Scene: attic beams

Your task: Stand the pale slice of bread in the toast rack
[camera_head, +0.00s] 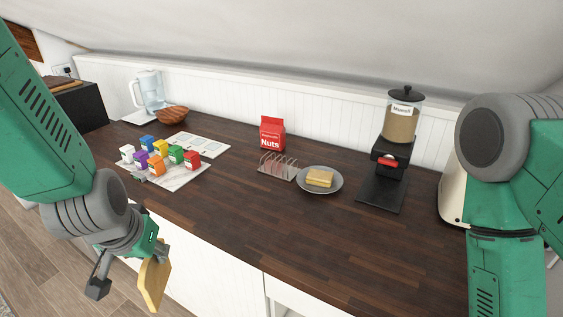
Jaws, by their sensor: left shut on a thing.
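My left gripper (130,268) is at the lower left, in front of the counter's front edge and low beside the white cabinet fronts. It is shut on a pale yellow slice of bread (154,284), which hangs roughly upright with its broad face seen at an angle. The toast rack (278,166), a small wire rack, stands on the counter near the middle, well up and to the right of the gripper. I see no bread in its slots. My right arm comes in at the right edge; its gripper is out of view.
A grey plate (333,187) with yellowish bread (319,178) sits right of the rack. A red nuts bag (272,134) stands behind it. A muesli dispenser (402,125) is farther right. Several coloured blocks (162,147) stand at left. The counter's front middle (270,220) is clear.

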